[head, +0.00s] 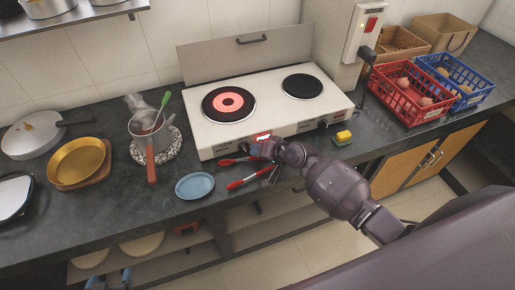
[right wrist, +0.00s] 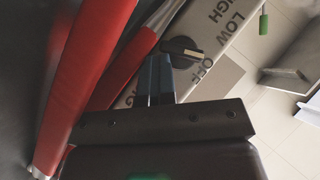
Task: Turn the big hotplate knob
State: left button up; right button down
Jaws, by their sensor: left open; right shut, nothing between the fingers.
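The white hotplate (head: 275,112) stands on the dark counter. Its larger left plate (head: 229,103) glows red at the centre; the smaller right plate (head: 302,86) is dark. My right gripper (head: 258,149) is at the left part of the hotplate's front panel and hides the knob there in the head view. In the right wrist view, its shut, empty blue fingers (right wrist: 155,78) are right beside a black knob (right wrist: 182,50) with a pale pointer, near the OFF and LOW lettering. I cannot tell whether they touch. The other knob (head: 322,124) is at the panel's right.
Red-handled tongs (head: 245,180) lie on the counter under my right gripper; red handles (right wrist: 85,80) fill the left of the wrist view.

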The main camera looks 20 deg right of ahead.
jog(key=shift+s+f+g, duration=0.3)
jog(key=shift+s+f, duration=0.1)
jog(key=shift+f, duration=0.35)
jog(key=shift+r, duration=0.1)
jog(key=shift+w+r+p, duration=0.1)
jog(key=shift+r+p, duration=0.55)
jog(key=shift+p, duration=0.05)
jog(key=shift+w+r, duration=0.15)
jog(key=shift+r, duration=0.1)
